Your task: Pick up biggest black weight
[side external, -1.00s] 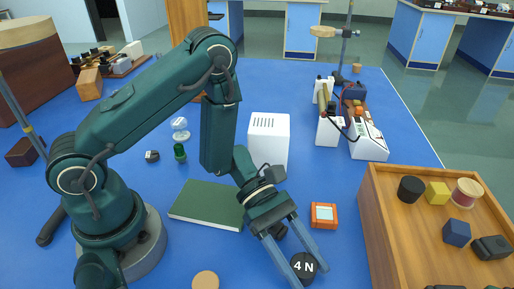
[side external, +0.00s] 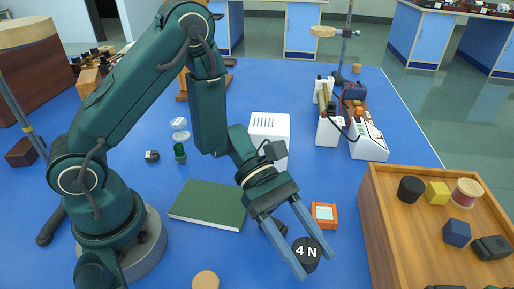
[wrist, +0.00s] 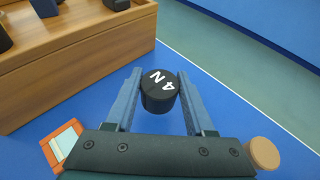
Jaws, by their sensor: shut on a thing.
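A wooden tray (side external: 373,215) with a black cylinder (side external: 410,189), a yellow block (side external: 437,193) and other items stands at right. An orange-framed device (side external: 324,215) is close to the weight. A cork disc (side external: 205,281) lies at the front. A green book (side external: 208,204) lies left.

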